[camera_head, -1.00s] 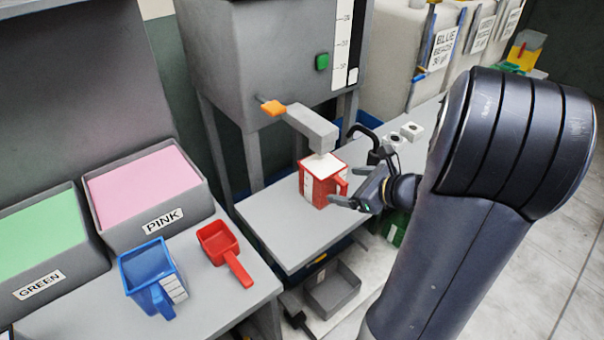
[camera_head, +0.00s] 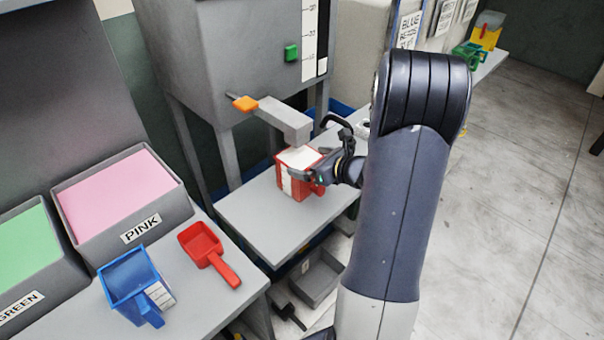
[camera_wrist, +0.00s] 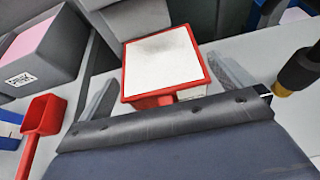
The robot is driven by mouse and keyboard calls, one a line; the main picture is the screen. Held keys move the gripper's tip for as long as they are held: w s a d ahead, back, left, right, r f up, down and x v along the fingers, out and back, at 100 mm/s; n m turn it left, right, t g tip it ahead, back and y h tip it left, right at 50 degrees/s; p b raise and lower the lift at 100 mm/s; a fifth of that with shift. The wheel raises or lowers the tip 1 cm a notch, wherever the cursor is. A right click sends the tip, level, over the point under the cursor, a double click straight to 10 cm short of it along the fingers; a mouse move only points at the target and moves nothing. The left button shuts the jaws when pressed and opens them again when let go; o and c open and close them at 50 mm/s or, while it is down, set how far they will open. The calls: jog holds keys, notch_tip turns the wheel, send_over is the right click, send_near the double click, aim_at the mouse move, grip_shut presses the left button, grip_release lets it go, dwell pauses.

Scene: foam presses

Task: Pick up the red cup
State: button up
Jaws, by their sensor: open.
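The red cup (camera_head: 297,187) stands upright under the grey spout of the press, on the grey shelf. It is full of white material, with a white scale strip on its side. In the wrist view the red cup (camera_wrist: 164,100) shows its square red rim, with its handle pointing toward my gripper. My gripper (camera_head: 308,175) is at the cup's right, handle side. In the wrist view the open fingers of my gripper (camera_wrist: 165,90) lie on either side of the handle area. I cannot tell whether they touch the cup.
The press spout (camera_head: 285,120) with an orange lever (camera_head: 245,103) hangs just above the cup. A red scoop (camera_head: 208,252) and a blue cup (camera_head: 133,285) stand on the left table. A pink bin (camera_head: 122,203) and a green bin (camera_head: 28,255) stand behind them. A grey tray (camera_head: 318,278) lies below.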

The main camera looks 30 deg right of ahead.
jog(key=shift+x, duration=1.05)
jog(key=shift+c, duration=0.6)
jog(key=c, duration=1)
jog(key=shift+r, duration=0.1)
